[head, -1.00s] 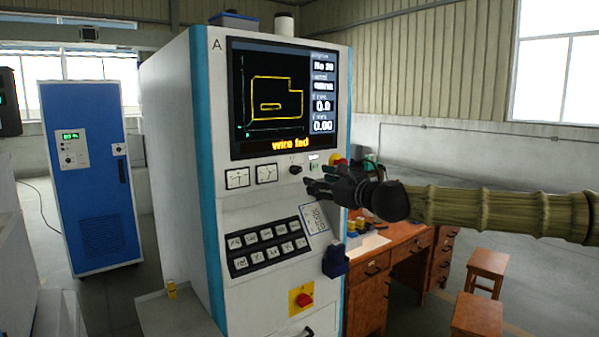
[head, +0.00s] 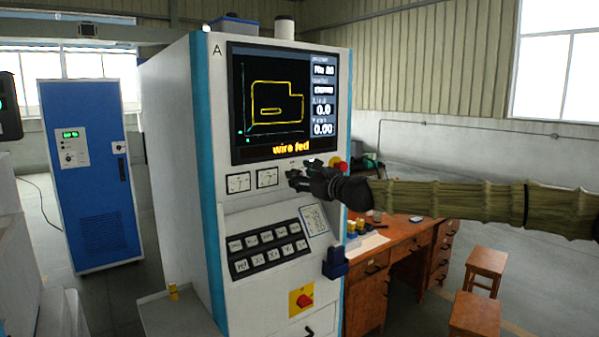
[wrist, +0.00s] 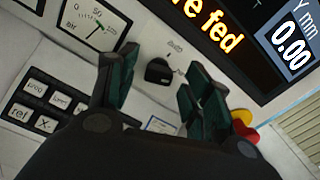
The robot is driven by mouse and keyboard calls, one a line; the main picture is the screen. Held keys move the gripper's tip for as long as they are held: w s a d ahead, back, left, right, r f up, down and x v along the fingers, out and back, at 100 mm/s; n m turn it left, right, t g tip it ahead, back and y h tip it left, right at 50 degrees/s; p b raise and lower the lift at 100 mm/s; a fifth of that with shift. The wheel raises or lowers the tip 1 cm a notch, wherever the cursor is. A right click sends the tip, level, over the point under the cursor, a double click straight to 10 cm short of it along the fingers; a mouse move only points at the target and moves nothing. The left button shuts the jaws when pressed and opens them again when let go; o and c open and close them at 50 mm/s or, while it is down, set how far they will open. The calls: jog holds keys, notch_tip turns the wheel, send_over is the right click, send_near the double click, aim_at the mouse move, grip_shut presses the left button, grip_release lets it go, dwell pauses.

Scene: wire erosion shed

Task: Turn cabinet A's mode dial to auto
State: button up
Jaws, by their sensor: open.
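Cabinet A (head: 170,150) is a tall white cabinet with blue edges, a dark screen reading "wire fed" and the letter A at its top left. My gripper (head: 294,178) is at the cabinet front in the head view and covers the dial there. In the wrist view my gripper (wrist: 155,88) is open, its two fingers on either side of the dial. I cannot tell whether they touch it.
Two gauges (head: 252,181) lie left of my gripper, a keypad (head: 268,247) below. A red button (head: 341,166) is right of my gripper. A dark blue holder (head: 335,262) juts from the cabinet's lower right. A wooden desk (head: 400,240) and stools (head: 487,265) stand to the right.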

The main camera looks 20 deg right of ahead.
jog(key=shift+w+a, duration=0.25)
jog(key=shift+w, duration=0.4)
jog(key=c, duration=1)
jog(key=shift+c, duration=0.2)
